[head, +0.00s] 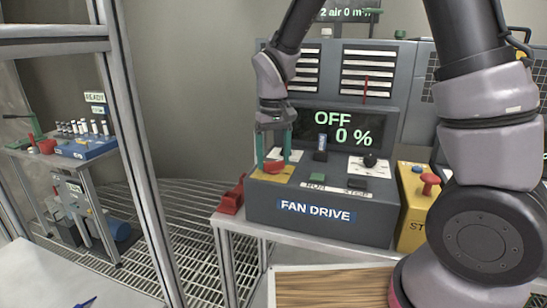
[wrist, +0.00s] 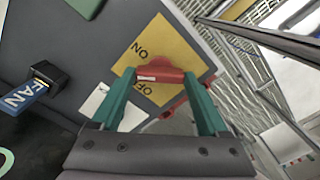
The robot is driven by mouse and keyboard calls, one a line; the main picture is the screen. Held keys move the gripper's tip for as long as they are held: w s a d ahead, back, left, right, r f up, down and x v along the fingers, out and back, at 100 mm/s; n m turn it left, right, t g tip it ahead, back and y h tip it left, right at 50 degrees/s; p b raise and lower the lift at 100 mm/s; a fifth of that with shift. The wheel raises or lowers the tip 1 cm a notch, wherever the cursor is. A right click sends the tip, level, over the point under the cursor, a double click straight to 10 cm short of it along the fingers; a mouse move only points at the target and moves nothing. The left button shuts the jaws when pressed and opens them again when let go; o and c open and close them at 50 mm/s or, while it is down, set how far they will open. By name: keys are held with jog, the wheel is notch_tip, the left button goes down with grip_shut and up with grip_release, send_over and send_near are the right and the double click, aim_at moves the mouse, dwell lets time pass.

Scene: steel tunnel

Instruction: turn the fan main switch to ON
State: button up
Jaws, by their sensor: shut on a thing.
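The fan main switch is a red knob (head: 274,168) on a yellow plate (head: 262,177) at the left of the grey fan drive box (head: 340,205). In the wrist view the red knob (wrist: 160,76) carries a white mark, and the yellow plate (wrist: 172,44) reads ON and OFF. My gripper (head: 273,160) reaches down from above, its green fingers closed on the knob from both sides, as the wrist view shows. The screen (head: 338,128) behind reads OFF and 0 %. I cannot tell the knob's exact angle.
A blue FAN tag (wrist: 22,98) hangs at a black part on the panel. A red block (head: 231,199) sits left of the box. A yellow stop box (head: 417,207) with a red button stands at its right. A metal post (head: 150,150) rises at the left.

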aim_at(274, 161)
jog(key=m, duration=0.4)
jog(key=shift+m, duration=1.8)
jog(key=o, duration=1.2)
jog(key=shift+o, duration=0.2)
notch_tip(274, 161, up, 11)
jog(key=s+d+r+t+y, duration=0.25)
jog(key=d+r, duration=0.55)
jog(key=d, duration=0.4)
jog(key=s+d+r+t, duration=0.3)
jog(key=s+d+t, duration=0.1)
jog(key=s+d, duration=0.6)
jog(key=shift+d+t, duration=0.35)
jog(key=shift+d, duration=0.05)
